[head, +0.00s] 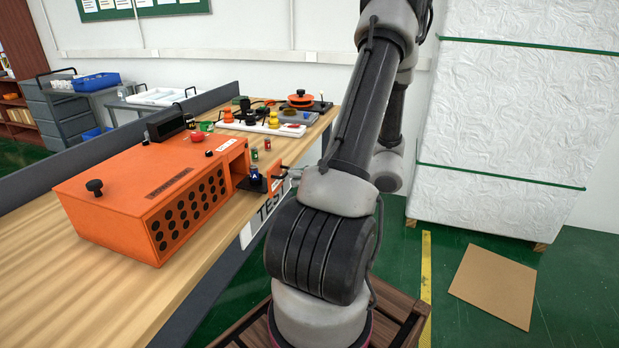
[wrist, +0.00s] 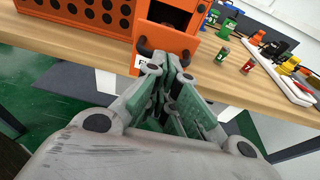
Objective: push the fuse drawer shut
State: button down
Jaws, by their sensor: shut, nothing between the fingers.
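The fuse drawer (head: 277,182) sticks out from the right end of the orange machine (head: 130,190) in the head view. A small blue item marked A (head: 254,175) stands at its black tray. In the wrist view the drawer's orange front (wrist: 168,38) is straight ahead, with a white label partly hidden behind a finger. My gripper (wrist: 168,72) is shut and empty, its fingertips in front of the drawer front. In the head view my gripper (head: 291,174) is right beside the drawer front, partly hidden by my arm. I cannot tell whether it touches.
Two small cylinders, one green (wrist: 222,55) and one red (wrist: 248,66), stand on the wooden table (head: 40,270) beside the drawer. A white strip with coloured knobs (head: 262,126) lies further back. A white wrapped stack (head: 510,120) stands on the right.

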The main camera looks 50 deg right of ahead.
aim_at(261, 181)
dwell(0.3)
jog(key=r+x, duration=0.1)
jog(key=x, duration=0.6)
jog(key=r+x, duration=0.1)
jog(key=x, duration=0.3)
jog(key=shift+w+a+r, duration=0.1)
jog(key=shift+w+r, duration=0.15)
jog(key=shift+w, duration=0.55)
jog(key=shift+r, duration=0.1)
